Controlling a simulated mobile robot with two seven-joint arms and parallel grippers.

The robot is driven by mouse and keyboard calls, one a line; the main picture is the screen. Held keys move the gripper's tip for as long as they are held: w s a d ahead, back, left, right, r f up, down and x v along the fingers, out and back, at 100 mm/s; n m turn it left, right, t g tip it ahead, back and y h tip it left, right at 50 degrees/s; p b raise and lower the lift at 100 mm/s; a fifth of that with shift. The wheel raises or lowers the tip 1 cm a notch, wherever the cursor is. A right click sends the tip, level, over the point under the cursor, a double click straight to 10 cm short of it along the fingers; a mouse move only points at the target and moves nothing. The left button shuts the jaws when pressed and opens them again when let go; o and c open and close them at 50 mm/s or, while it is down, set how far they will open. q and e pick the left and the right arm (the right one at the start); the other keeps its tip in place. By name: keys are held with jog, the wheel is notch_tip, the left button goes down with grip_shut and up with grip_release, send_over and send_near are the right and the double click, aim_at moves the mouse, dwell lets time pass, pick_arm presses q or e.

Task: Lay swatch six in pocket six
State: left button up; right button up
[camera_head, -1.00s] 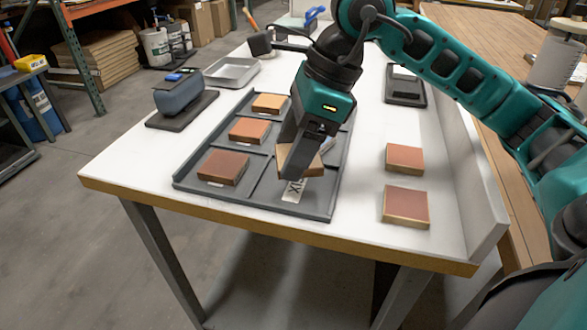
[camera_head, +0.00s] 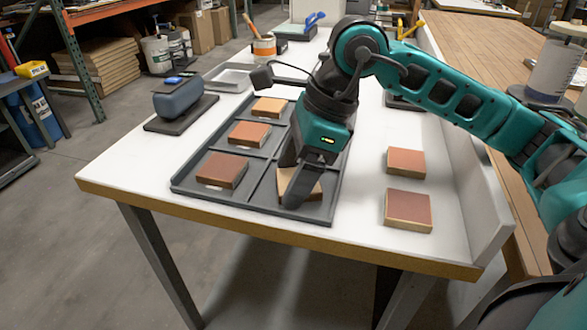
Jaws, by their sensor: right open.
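The dark grey tray (camera_head: 222,202) has pockets in two columns. A tan and brown swatch (camera_head: 312,191) sits in the tray's front right pocket, which is pocket six by its label seen earlier. It seems to lie flat, slightly turned, and it covers the label. My right gripper (camera_head: 289,197) is open and points down over this swatch, its dark fingers hiding the middle of it. Whether the fingers touch the swatch cannot be told. My left gripper is not in view.
Three swatches fill the left column: front (camera_head: 222,170), middle (camera_head: 250,133) and back (camera_head: 269,107). Two loose reddish swatches (camera_head: 406,163) (camera_head: 408,208) lie right of the tray. A blue-grey device (camera_head: 178,97) stands left. My right arm hides the tray's back right.

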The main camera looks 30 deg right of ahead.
jog(key=shift+r, duration=0.25)
jog(key=p+v, duration=0.2)
jog(key=v, duration=0.9)
jog(key=shift+d+r, duration=0.2)
jog(key=shift+r, duration=0.15)
jog(key=shift+s, duration=0.1)
